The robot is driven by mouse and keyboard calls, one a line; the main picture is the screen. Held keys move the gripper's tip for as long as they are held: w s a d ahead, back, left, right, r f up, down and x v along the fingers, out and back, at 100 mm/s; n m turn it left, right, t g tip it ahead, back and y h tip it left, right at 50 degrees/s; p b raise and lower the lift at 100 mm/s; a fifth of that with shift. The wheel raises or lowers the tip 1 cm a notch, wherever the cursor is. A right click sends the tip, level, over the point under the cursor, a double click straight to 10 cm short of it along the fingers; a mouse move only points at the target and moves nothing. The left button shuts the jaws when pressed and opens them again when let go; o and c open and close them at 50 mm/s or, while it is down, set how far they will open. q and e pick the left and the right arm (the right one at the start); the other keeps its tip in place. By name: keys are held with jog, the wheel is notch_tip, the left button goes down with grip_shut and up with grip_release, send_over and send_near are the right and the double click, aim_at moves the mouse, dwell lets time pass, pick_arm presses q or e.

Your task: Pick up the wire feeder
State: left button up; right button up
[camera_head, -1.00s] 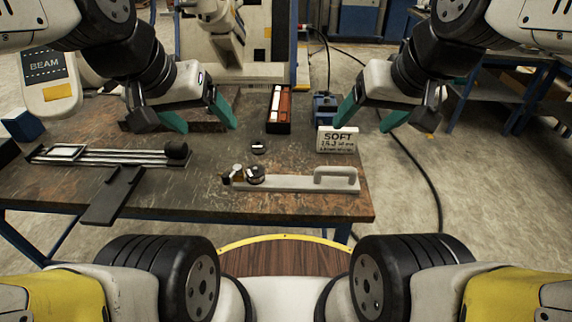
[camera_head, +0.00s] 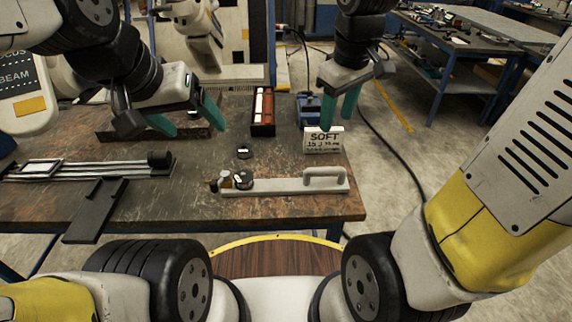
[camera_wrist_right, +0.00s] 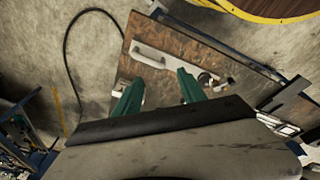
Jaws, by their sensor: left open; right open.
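The likely wire feeder is a long pale grey bar (camera_head: 285,187) with a raised handle at its right end and dark, round parts at its left end. It lies along the table's front edge, and its handle also shows in the right wrist view (camera_wrist_right: 150,55). My right gripper (camera_head: 338,114) is open and empty, above the back right of the table, behind the "SOFT" sign. Its green fingers are spread in the right wrist view (camera_wrist_right: 157,82), apart from the bar. My left gripper (camera_head: 194,128) is open and empty above the table's back left, away from the bar.
A white "SOFT" sign (camera_head: 324,140) stands behind the handle. A red-brown box (camera_head: 263,112) and a blue device (camera_head: 307,107) stand at the back. A railed slide (camera_head: 95,168) lies left. The table middle is mostly bare.

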jog(key=w+a+f+n+g+h, duration=0.3)
jog(key=w+f+n, duration=0.45)
jog(key=f, duration=0.25)
jog(key=n+g+h, duration=0.2)
jog(key=n, duration=0.2)
send_over(312, 169)
jog(key=w+a, duration=0.1)
jog(key=a, duration=0.2)
notch_tip(312, 169, down, 9)
jog(key=x, duration=0.5)
jog(key=w+x, duration=0.1)
jog(key=x, duration=0.1)
jog(key=shift+s+d+f, duration=0.1)
jog(key=shift+d+f, duration=0.1)
jog(key=shift+f, duration=0.2)
grip_shut()
jog(key=shift+r, duration=0.1)
